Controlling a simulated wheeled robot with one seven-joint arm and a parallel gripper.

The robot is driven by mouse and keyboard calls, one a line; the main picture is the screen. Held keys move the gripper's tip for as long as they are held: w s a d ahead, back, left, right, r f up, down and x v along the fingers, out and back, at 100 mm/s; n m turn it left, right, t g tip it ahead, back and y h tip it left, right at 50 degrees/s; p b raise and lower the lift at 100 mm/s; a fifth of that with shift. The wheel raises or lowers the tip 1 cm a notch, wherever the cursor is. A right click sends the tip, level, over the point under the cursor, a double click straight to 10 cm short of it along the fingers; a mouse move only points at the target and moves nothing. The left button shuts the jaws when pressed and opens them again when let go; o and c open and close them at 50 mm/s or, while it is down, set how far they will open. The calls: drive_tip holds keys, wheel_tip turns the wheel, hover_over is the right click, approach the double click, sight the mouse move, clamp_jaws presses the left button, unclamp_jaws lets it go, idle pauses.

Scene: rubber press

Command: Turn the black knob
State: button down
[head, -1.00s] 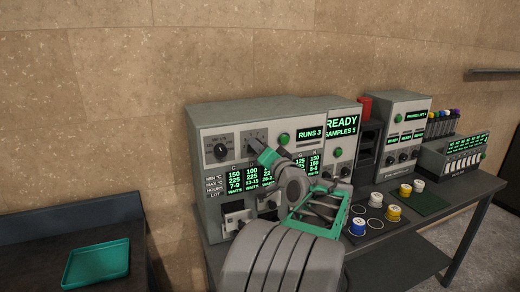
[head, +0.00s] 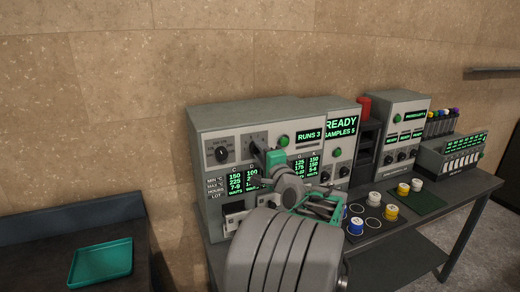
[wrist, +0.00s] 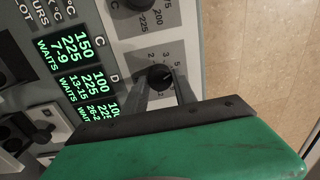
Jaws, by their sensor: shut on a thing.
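A black knob (wrist: 158,76) with a pointer sits on a light dial plate marked with small numbers, on the front of the grey press cabinet (head: 240,118). My gripper (wrist: 162,86) is shut on this knob, one grey finger on each side of it. In the head view my gripper (head: 258,150) reaches the right-hand dial of the cabinet and hides its knob. A second black knob (head: 221,154) sits on the dial to its left, free of my gripper. It also shows at the top edge of the wrist view (wrist: 130,4).
Green displays (head: 242,180) lie below the dials, and a round green button (head: 284,141) to the right. A table (head: 440,210) with coloured-lid jars and other instruments extends right. A teal tray (head: 101,262) lies on the dark bench at left.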

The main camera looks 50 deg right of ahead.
drive_tip(key=shift+m, duration=0.3)
drive_tip(key=c, duration=1)
unclamp_jaws()
drive_tip(key=b+v, duration=0.2)
drive_tip(key=v, duration=0.5)
drive_tip(key=shift+s+a, duration=0.2)
drive_tip(key=shift+s, duration=0.15)
